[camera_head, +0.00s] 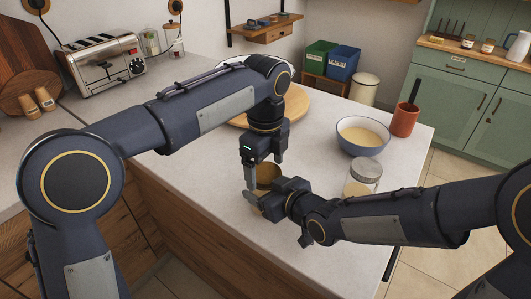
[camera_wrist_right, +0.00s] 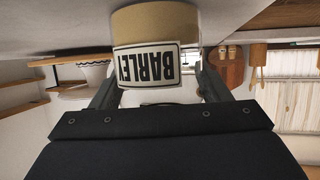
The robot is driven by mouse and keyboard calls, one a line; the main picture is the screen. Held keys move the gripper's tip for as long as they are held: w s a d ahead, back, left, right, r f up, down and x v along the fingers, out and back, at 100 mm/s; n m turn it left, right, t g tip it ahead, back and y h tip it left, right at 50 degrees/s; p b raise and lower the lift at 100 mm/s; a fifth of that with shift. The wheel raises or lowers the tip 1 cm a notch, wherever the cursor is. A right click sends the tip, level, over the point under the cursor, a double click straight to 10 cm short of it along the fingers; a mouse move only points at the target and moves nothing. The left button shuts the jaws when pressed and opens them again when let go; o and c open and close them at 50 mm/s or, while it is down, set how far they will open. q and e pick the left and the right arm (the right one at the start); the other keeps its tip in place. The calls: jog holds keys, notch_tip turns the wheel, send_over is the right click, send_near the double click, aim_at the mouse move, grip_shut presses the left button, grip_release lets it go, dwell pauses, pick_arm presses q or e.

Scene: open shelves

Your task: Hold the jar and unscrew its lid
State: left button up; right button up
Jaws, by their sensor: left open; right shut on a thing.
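The jar (camera_wrist_right: 155,24) has a tan body and a white label reading BARLEY, which appears upside down in the right wrist view. My right gripper (camera_wrist_right: 157,78) is shut on the jar, with one finger on each side of it. In the head view a round brownish-gold lid (camera_head: 267,174) tops the jar, while most of the body is hidden behind my right gripper. My left gripper (camera_head: 263,163) points down over the lid and is open, with its fingers spread about the lid. I cannot tell whether they touch it.
On the counter (camera_head: 215,170) are a second jar (camera_head: 364,178) with a grey lid, a blue bowl (camera_head: 362,136) of pale contents and an orange-brown cup (camera_head: 404,120). A round wooden board (camera_head: 295,104) lies behind my left arm. The counter's front edge is close.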

pick_arm(q)
jog(key=shift+f, duration=0.25)
jog(key=c, duration=1)
jog(key=n, duration=0.3)
jog(key=o, duration=1.1)
jog(key=shift+c, duration=0.2)
jog(key=shift+r, duration=0.1)
